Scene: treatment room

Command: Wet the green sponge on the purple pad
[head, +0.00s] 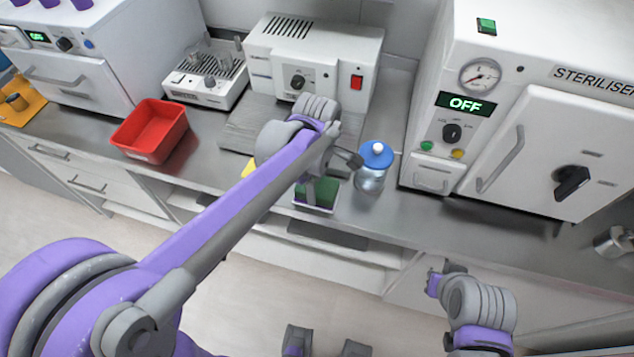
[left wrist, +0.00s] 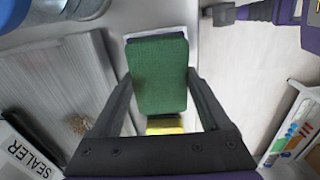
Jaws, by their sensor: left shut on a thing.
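The green sponge (head: 322,190) is between the fingers of my left gripper (left wrist: 160,90), which is shut on it; its broad green face fills the gap in the left wrist view (left wrist: 159,72). In the head view my left wrist hides part of it. The sponge is over a small white-rimmed tray at the counter's front edge. A thin purple strip, apparently the purple pad (head: 313,209), shows at the tray's edge; the sponge covers the rest. I cannot tell whether they touch. My right gripper (head: 434,284) is low in front of the counter; its jaws are unclear.
A blue-capped clear bottle (head: 371,172) stands just right of the sponge. A red bin (head: 150,131) is to the left. The sealer (head: 314,60) stands behind, the steriliser (head: 545,130) to the right. A yellow item (left wrist: 164,126) lies near the sponge.

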